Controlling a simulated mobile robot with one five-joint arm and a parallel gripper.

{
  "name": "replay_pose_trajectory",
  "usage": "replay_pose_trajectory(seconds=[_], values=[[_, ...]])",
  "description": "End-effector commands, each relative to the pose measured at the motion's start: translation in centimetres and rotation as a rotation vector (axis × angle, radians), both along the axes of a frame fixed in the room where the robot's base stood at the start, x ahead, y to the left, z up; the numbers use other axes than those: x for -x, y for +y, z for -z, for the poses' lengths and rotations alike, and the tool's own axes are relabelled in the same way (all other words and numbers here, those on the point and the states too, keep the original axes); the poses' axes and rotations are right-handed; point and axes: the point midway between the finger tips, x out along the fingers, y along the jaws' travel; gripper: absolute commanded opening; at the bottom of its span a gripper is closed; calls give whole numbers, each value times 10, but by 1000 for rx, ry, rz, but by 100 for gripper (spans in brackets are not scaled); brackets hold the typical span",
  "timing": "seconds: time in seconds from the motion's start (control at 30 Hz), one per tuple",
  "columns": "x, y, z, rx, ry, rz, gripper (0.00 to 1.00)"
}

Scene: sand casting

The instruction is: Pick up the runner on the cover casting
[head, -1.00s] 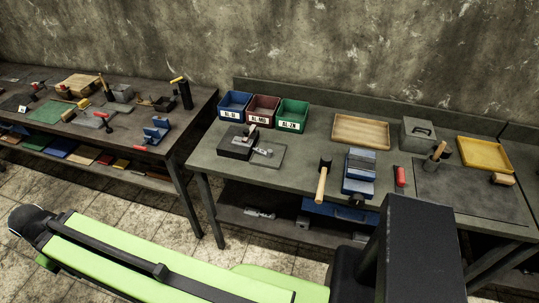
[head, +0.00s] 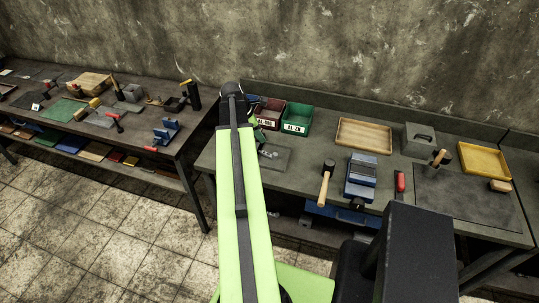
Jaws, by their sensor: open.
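A grey metal piece (head: 268,153) lies on a flat dark plate (head: 279,160) at the left end of the right bench. It looks like the cover casting with its runner, but it is small and partly hidden by my arm, so I cannot tell the two apart. My green arm stands upright across the picture, with its upper joint in front of the bins. The dark block beside the plate is also covered by the arm.
A red bin (head: 268,114) and a green bin (head: 296,117) stand behind the plate. The bench between plate and mallet is clear.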

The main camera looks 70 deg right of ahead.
Motion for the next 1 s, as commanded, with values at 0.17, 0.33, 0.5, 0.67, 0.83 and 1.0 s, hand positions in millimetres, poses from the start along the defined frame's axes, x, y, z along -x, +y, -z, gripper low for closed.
replay_pose_trajectory(seconds=[0.17,0.33,0.5,0.67,0.83,1.0], values=[[6,-4,3,-1,8,-8,48],[9,-9,26,-1,7,-7,48],[16,-21,63,-1,5,-7,48],[24,-33,95,-1,6,-8,48],[30,-41,115,-1,6,-8,48],[31,-42,114,-1,6,-8,48]])
